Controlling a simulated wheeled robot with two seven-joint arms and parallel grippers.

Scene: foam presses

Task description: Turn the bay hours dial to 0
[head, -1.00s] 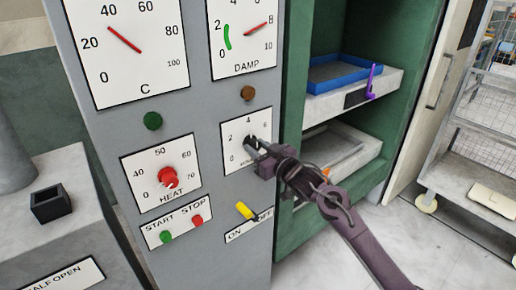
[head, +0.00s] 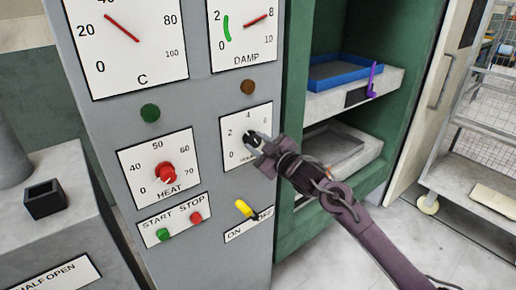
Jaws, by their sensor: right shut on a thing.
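The hours dial plate (head: 232,130) is the white square on the grey panel, right of the HEAT dial; its marks 0, 2, 4 and 6 show. My right gripper (head: 255,142) reaches it from the right and is shut on the dial's dark knob. The gripper covers most of the knob and the right part of the plate, including part of its label. Where the knob's pointer stands cannot be told. My left gripper is not in view.
Nearby on the panel are the red HEAT knob (head: 165,171), the START button (head: 163,235), the STOP button (head: 196,217) and the yellow ON/OFF switch (head: 243,208). Right of the panel is an open green bay with a blue tray (head: 345,72) and a purple handle (head: 372,82).

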